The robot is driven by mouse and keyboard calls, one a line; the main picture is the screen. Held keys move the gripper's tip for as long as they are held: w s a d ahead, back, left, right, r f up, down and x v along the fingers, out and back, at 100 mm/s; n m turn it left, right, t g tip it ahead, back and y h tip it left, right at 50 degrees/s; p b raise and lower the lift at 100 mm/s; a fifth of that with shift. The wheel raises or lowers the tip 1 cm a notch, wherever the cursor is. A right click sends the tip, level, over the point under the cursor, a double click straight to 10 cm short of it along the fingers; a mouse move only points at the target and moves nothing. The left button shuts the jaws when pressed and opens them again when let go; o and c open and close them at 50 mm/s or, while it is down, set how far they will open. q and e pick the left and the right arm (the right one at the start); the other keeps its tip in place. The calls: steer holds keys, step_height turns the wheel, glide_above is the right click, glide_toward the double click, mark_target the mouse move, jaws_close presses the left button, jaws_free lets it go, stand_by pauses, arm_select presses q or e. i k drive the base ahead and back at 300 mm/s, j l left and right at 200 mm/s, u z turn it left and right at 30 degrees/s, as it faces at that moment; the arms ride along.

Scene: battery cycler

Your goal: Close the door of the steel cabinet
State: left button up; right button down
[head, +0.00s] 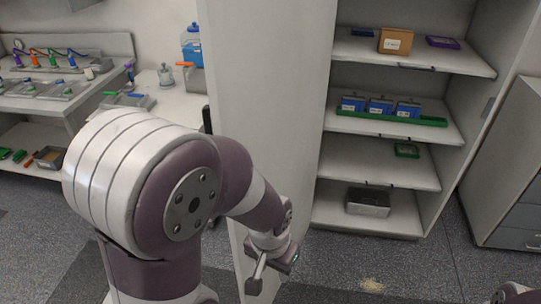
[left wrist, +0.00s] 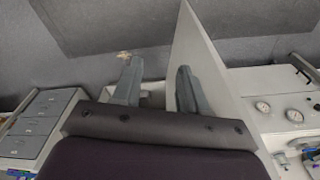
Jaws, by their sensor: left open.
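The steel cabinet (head: 428,215) stands at the right of the head view with its front open and its shelves showing. Its door (head: 268,90) is a tall pale panel, swung open towards me left of the shelves. My left gripper (head: 272,267) is open, low at the door's near side. In the left wrist view the door (left wrist: 200,45) is a pale wedge behind one finger of the left gripper (left wrist: 156,66). The other finger is to the left of the wedge. I cannot tell whether either finger touches the door. My right gripper is not visible.
The cabinet shelves hold a cardboard box (head: 396,41), blue items in a green tray (head: 432,122) and a metal box (head: 368,203). A grey drawer unit (head: 517,190) stands at right. A bench (head: 85,110) is at left. Floor before the cabinet is mostly clear.

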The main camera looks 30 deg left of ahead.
mark_target(267, 63)
steer(key=j+z, duration=0.1)
steer(key=j, duration=0.45)
steer(key=k+j, duration=0.1)
steer(key=j, duration=0.4)
steer(key=j+z, duration=0.15)
steer(key=j, duration=0.35)
steer(key=k+j+z, duration=0.1)
steer(key=j, duration=0.45)
steer(key=k+j, duration=0.1)
steer(key=j, duration=0.4)
steer(key=j+u, duration=0.2)
steer(key=j, duration=0.55)
